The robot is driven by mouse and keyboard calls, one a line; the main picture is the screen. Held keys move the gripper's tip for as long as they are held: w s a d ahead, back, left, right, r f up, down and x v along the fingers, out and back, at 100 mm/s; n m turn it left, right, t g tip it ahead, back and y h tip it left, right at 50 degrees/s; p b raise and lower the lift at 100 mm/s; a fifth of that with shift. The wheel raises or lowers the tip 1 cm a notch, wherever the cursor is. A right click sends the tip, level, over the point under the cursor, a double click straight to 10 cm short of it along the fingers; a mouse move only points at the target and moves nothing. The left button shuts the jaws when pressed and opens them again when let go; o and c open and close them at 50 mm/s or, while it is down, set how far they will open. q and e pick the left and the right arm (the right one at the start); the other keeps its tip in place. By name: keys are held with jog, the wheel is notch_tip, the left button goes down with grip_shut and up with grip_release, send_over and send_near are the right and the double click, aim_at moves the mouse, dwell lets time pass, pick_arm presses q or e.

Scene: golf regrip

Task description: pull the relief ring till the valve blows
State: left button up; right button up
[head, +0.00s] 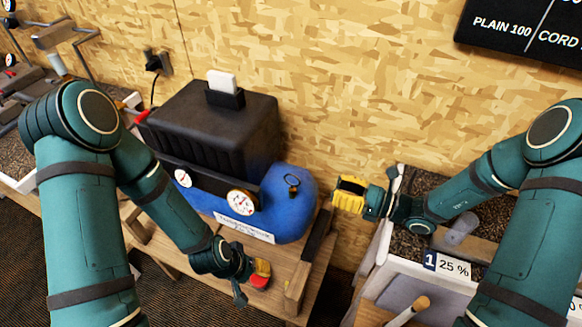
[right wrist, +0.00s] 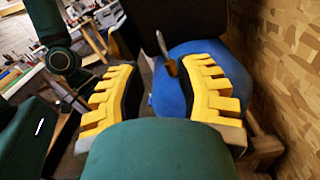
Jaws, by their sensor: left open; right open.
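The relief ring (head: 292,181) is a small dark ring on a brass valve at the right end of the blue tank (head: 296,214). In the right wrist view the ring (right wrist: 161,43) shows nearly edge-on above its brass stem (right wrist: 171,68), beyond the space between my fingers. My right gripper (head: 348,194) is open and empty, to the right of the ring and apart from it. Its yellow ribbed fingers also frame the right wrist view (right wrist: 160,82). My left gripper (head: 260,275) is open over the wooden bench, below the tank and well away from the ring.
The chipboard wall (head: 340,90) is close behind. A bin labelled 25 % (head: 447,266) stands at right.

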aim_at(291, 175)
jog(key=x, duration=1.3)
jog(key=shift+s+b, duration=0.25)
jog(key=shift+b, duration=0.05)
grip_shut()
